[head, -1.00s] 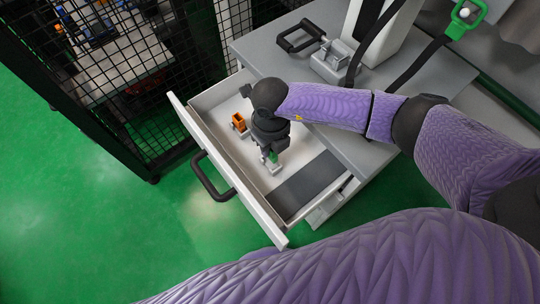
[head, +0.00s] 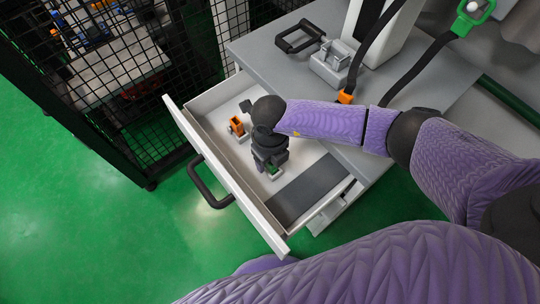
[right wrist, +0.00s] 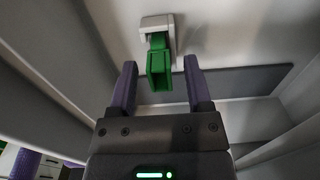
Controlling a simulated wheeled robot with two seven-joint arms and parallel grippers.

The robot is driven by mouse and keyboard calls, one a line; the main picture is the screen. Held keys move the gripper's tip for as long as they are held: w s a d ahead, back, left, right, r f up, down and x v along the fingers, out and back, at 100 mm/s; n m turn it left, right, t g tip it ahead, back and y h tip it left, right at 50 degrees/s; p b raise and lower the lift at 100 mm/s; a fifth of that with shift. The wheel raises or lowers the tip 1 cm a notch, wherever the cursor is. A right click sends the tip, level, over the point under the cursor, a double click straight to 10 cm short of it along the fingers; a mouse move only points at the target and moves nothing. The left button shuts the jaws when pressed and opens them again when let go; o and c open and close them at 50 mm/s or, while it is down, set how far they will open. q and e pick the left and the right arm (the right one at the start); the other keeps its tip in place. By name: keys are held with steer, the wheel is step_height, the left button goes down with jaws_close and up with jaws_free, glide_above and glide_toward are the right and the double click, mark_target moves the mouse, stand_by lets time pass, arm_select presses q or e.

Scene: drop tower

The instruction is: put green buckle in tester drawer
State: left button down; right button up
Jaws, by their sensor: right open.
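The green buckle (right wrist: 159,68) with its pale grey end piece (right wrist: 157,27) is in the open drawer (head: 225,163), against the white drawer floor. My right gripper (right wrist: 160,64) is open, with its two fingers on either side of the buckle's near end and gaps visible on both sides. In the head view my right gripper (head: 271,163) points down into the drawer, and only a bit of the green buckle (head: 274,170) shows below it. Whether the buckle bears fully on the floor is hard to tell. My left gripper is out of view.
An orange buckle (head: 237,126) lies in the drawer beside my right gripper. A dark grey mat (head: 307,191) covers the drawer's right end. The grey worktop (head: 385,130) overhangs the back, with a clamp fixture (head: 332,63) on it. Black mesh fencing (head: 120,95) stands left.

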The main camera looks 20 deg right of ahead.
arm_select(q)
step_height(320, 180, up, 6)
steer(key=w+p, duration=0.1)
steer(key=p, duration=0.5)
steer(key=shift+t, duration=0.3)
arm_select(e)
step_height(320, 180, up, 12)
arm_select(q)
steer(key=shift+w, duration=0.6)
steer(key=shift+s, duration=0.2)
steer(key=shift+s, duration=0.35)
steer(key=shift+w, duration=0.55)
